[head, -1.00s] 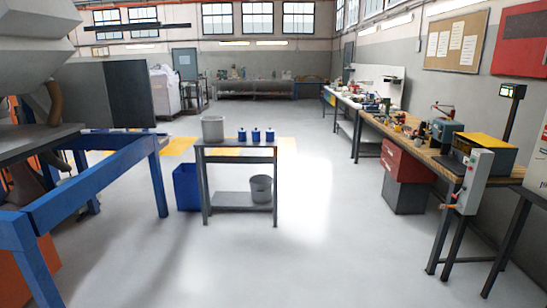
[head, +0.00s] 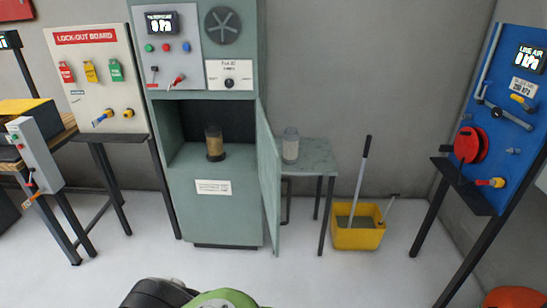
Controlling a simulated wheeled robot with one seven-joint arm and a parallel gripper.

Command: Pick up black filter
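A filter cartridge (head: 214,143) with a dark top and base and a brown middle stands upright inside the open green cabinet (head: 213,212). It may be the black filter; no fully black filter shows. A pale grey-white cartridge (head: 290,145) stands upright on the small side table (head: 314,162), right of the cabinet door. Black and green parts of my own arm show at the bottom edge, well in front of the cabinet. My gripper's fingers are not in view.
The cabinet door (head: 268,180) stands open on the right side, between the cabinet and side table. A yellow mop bucket (head: 358,226) stands at right. A blue air panel (head: 500,115) is far right, a lock-out board (head: 98,80) left. The floor before the cabinet is clear.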

